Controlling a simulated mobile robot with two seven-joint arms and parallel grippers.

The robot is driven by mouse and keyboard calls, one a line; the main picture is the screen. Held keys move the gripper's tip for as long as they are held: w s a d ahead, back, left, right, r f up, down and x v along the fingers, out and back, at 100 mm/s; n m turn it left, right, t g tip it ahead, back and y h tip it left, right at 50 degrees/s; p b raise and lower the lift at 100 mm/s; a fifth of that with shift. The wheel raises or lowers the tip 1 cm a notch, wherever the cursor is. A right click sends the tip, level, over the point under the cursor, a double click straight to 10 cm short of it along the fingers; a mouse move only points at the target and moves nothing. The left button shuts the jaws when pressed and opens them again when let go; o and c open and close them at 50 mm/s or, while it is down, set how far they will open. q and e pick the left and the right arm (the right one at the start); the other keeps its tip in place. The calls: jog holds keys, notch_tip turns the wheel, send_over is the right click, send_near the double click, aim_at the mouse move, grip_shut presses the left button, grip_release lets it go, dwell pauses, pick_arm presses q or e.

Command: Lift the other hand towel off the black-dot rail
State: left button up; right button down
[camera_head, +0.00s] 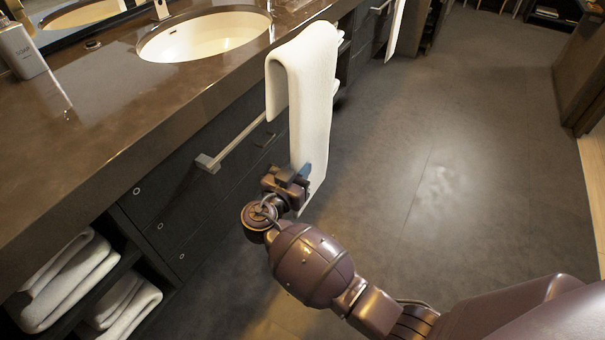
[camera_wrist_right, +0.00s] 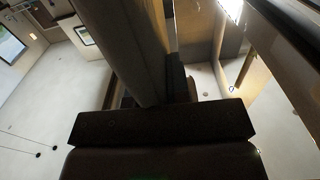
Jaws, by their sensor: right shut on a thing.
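A white hand towel (camera_head: 313,85) hangs folded in the head view, beside the counter edge. Its top fold shows well above the line of the metal rail (camera_head: 236,140), whose near end is bare. Whether the towel still touches the rail is hidden behind its short flap. My right gripper (camera_head: 298,180) is shut on the lower part of the long flap. In the right wrist view a broad shaded strip, probably this towel (camera_wrist_right: 140,50), rises from the gripper (camera_wrist_right: 165,112). A second white towel (camera_head: 394,28) hangs further back. I can make out no black dot. My left gripper is out of view.
The brown counter (camera_head: 100,130) with its sink (camera_head: 205,40) lies left of the towel. A soap bottle (camera_head: 20,47) stands at far left. Folded towels (camera_head: 72,280) fill the open shelf at lower left. The grey floor (camera_head: 450,130) to the right is clear.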

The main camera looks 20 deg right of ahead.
aim_at(304, 150)
notch_tip(304, 150, up, 4)
jog(key=shift+r+p, duration=0.1)
jog(key=shift+p, duration=0.9)
jog(key=shift+r+p, duration=0.85)
jog(key=shift+r, duration=0.5)
jog(key=shift+s+d+f, duration=0.25)
jog(key=shift+s+f, duration=0.05)
jog(key=shift+s+d, duration=0.2)
jog(key=shift+s, duration=0.1)
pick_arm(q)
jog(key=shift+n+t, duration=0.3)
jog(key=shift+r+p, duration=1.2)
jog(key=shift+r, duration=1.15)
pick_arm(e)
jog(key=s+d, duration=0.7)
jog(key=s, duration=0.2)
jog(key=shift+s+d, duration=0.35)
jog(key=shift+s, duration=0.05)
jog(key=shift+f, duration=0.1)
